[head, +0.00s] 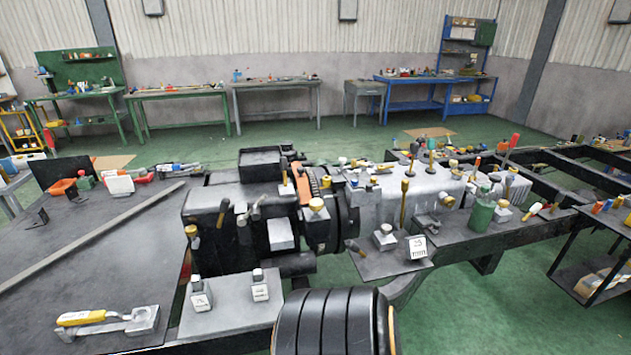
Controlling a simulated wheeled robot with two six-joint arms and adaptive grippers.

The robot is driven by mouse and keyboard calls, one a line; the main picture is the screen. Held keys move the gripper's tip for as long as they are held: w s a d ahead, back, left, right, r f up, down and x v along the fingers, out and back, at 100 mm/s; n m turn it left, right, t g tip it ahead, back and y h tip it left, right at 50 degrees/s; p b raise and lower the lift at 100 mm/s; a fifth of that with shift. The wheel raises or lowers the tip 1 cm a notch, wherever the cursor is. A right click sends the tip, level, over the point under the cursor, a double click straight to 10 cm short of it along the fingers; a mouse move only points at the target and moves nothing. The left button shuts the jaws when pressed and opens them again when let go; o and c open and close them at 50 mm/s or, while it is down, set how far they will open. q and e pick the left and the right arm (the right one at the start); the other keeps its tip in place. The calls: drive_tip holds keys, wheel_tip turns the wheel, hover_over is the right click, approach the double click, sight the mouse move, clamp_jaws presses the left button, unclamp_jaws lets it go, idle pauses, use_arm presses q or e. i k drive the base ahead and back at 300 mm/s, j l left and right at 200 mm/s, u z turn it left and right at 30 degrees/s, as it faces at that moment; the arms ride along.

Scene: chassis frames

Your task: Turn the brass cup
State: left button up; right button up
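I cannot tell for certain which piece is the brass cup. A small brass-coloured cap (317,204) sits on a pale block at the middle of the machinery. Another brass-coloured top (191,231) stands on a dark post at the left, above the grey plate. A third brass-coloured top (453,164) shows on the grey engine block (425,190), and a brass-coloured rod (404,203) stands upright in front of that block. All are too small to show whether any is hollow. Neither of my grippers is in view.
A dark bench (110,235) at left holds a long bar (95,238) and a yellow-handled tool (82,318). A grey plate (232,308) carries two small weights. A large black ribbed round body (335,325) fills the bottom middle.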

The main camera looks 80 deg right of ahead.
sight(191, 231)
drive_tip(key=z, duration=2.05)
drive_tip(key=u, duration=0.1)
